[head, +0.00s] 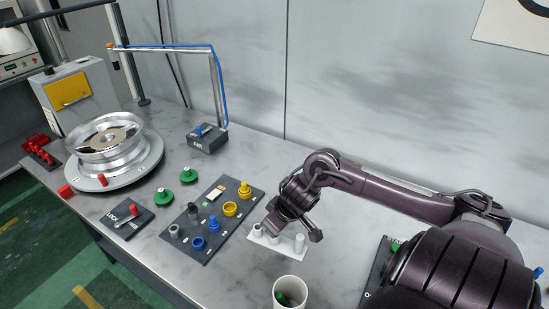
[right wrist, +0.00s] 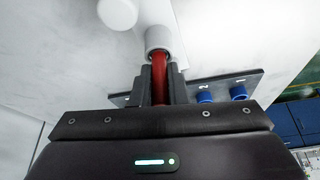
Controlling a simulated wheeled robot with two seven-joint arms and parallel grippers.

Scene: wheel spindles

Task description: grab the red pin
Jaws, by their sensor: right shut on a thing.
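My right gripper (head: 280,232) is low over a small white rack (head: 262,239) with white sockets on the table. In the right wrist view my right gripper (right wrist: 158,82) is shut on the red pin (right wrist: 159,72), a slim red rod between its two dark fingers. The pin's far end meets a white socket (right wrist: 158,40); I cannot tell how deep it sits. In the head view my gripper hides the pin. A second white socket (right wrist: 117,12) stands beside it. My left gripper is not in view.
A dark board (head: 205,240) with blue, yellow and grey fittings lies left of the rack. A white cup (head: 291,291) with a green item stands in front. A silver wheel (head: 104,138) on a round base, green knobs (head: 189,174) and a LOCK plate (head: 127,215) are further left.

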